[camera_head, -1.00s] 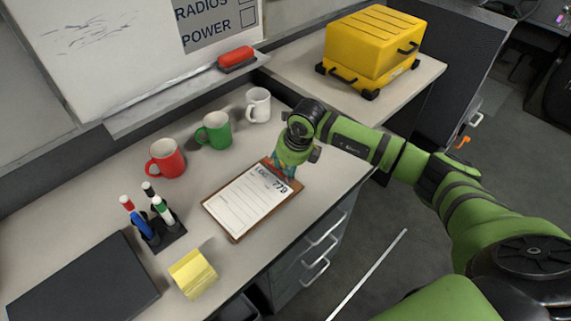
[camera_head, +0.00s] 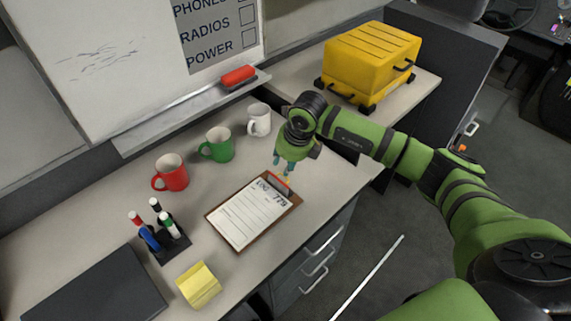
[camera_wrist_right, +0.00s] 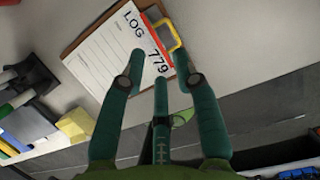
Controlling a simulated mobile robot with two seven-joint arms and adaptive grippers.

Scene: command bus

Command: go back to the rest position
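My right gripper (camera_head: 285,168) is above the clip end of the clipboard (camera_head: 238,220), which lies on the desk with a paper marked "LOG 779". The right arm reaches in from the right. In the right wrist view, the gripper's teal fingers (camera_wrist_right: 159,62) are spread, with nothing between them. The clipboard (camera_wrist_right: 100,50) lies beyond the fingertips, with a red clip and a yellow loop (camera_wrist_right: 178,35) at its end. My left gripper is not in view.
On the desk are a red mug (camera_head: 172,174), a green mug (camera_head: 218,146), a white mug (camera_head: 259,120), a marker holder (camera_head: 172,245), yellow notes (camera_head: 199,285) and a dark flat pad (camera_head: 95,292). A yellow case (camera_head: 370,60) stands at the back right. A whiteboard stands behind.

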